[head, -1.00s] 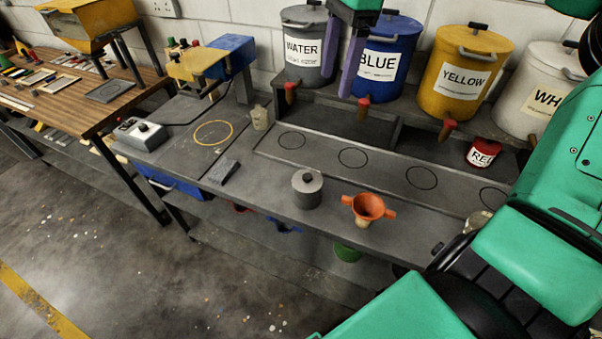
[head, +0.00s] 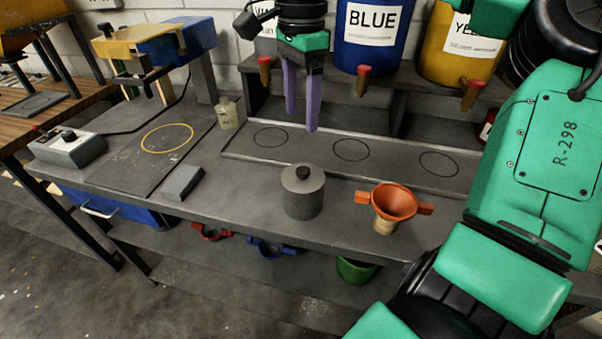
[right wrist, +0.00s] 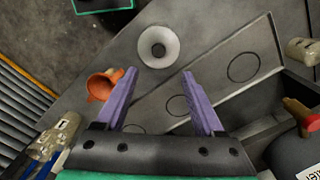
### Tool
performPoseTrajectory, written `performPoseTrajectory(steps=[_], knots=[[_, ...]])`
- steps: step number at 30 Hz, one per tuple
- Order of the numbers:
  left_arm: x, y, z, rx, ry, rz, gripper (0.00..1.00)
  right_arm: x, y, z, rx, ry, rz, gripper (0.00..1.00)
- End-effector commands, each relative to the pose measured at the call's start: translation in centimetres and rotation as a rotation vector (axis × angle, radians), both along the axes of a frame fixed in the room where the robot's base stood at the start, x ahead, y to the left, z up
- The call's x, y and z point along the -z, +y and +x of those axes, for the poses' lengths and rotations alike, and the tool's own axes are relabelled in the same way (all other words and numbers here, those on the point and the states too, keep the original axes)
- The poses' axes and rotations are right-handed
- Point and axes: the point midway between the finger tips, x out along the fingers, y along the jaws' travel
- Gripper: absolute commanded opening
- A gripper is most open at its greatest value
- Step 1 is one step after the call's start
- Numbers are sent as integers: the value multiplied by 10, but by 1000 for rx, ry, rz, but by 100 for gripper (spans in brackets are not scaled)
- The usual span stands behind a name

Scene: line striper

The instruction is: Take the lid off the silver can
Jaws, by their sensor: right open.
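The silver can (head: 303,198) is a small grey cylinder standing upright near the front edge of the bench. Its lid (head: 302,178) is on, with a black knob on top. In the right wrist view the lid (right wrist: 158,47) is seen from above as a pale round with a dark centre. My right gripper (head: 302,120) has two purple fingers pointing down. It is open and empty, above and behind the can, not touching it. The fingers also show in the right wrist view (right wrist: 160,75), with the can beyond their tips. My left gripper is not in view.
An orange funnel (head: 393,202) stands just right of the can. A grey block (head: 182,182) lies to its left. A tray with ringed spots (head: 312,150) lies behind. Blue (head: 372,40) and yellow (head: 455,50) buckets with taps stand on the shelf behind.

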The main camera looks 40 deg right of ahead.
Motion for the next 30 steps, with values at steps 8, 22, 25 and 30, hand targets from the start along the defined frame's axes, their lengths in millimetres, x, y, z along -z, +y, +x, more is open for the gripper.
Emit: performPoseTrajectory(steps=[8, 22, 25, 30], knots=[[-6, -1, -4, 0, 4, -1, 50, 64, 0, -1, -1, 4, 3, 70], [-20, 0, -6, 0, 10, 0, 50, 127, -2, -1, 0, 1, 1, 70], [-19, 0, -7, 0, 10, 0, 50, 127, -2, -1, 0, 0, 1, 70], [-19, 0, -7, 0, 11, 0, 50, 127, -3, -1, 0, 0, 1, 16]])
